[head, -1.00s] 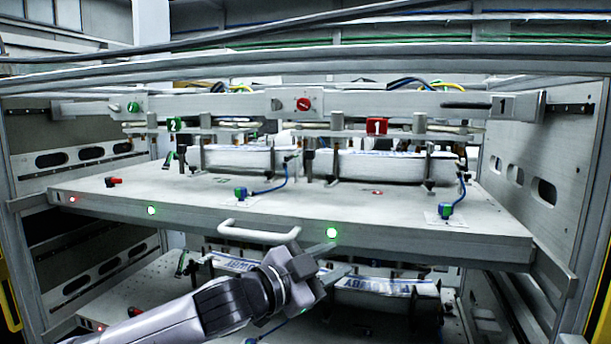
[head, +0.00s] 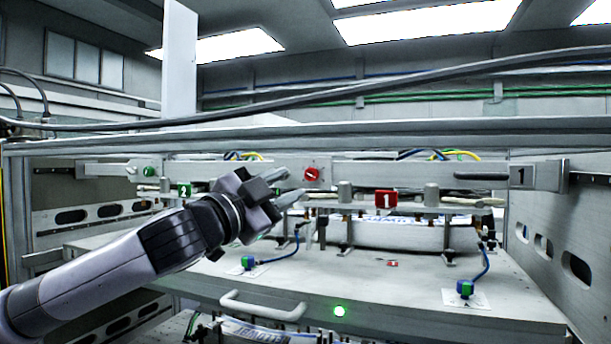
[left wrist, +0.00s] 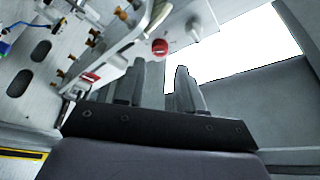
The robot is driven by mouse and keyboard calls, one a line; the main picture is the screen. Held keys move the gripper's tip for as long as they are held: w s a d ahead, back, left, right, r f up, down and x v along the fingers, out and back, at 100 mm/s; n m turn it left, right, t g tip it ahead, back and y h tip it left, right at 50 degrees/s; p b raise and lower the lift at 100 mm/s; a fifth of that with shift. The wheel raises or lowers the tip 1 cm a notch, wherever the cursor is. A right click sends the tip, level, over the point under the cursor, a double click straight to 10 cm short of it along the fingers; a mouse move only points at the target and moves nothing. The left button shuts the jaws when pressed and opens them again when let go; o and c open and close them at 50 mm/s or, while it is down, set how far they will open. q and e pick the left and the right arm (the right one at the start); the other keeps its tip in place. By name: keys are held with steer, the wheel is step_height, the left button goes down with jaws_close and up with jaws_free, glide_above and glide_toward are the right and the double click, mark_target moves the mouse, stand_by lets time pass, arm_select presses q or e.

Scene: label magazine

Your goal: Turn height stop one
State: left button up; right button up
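A round red knob (head: 312,174) sits on the front of the grey crossbar (head: 345,174). It also shows in the left wrist view (left wrist: 160,46), ahead of the gap between my fingertips. A red block marked 1 (head: 386,199) stands lower and to the right; a red block in the left wrist view (left wrist: 90,77) appears to be the same one. My left gripper (head: 291,184) is open and empty, just left of and slightly below the red knob, apparently not touching it. Its two fingers stand apart in the left wrist view (left wrist: 160,82). My right gripper is not in view.
A green knob (head: 149,172) and a green block marked 2 (head: 185,190) are on the left. Below the bar is a grey shelf (head: 390,295) with a white handle (head: 262,306) and blue-cabled sensors. A black cable (head: 300,103) crosses above the frame. The space before the shelf's right half is clear.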

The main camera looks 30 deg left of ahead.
mark_target(310, 175)
arm_select(q)
steer(key=p+x, duration=0.1)
steer(key=x, duration=0.3)
steer(key=shift+w+r, duration=0.15)
steer(key=shift+w, duration=0.2)
steer(key=shift+w+p, duration=0.35)
steer(key=shift+w, duration=0.15)
jaws_close()
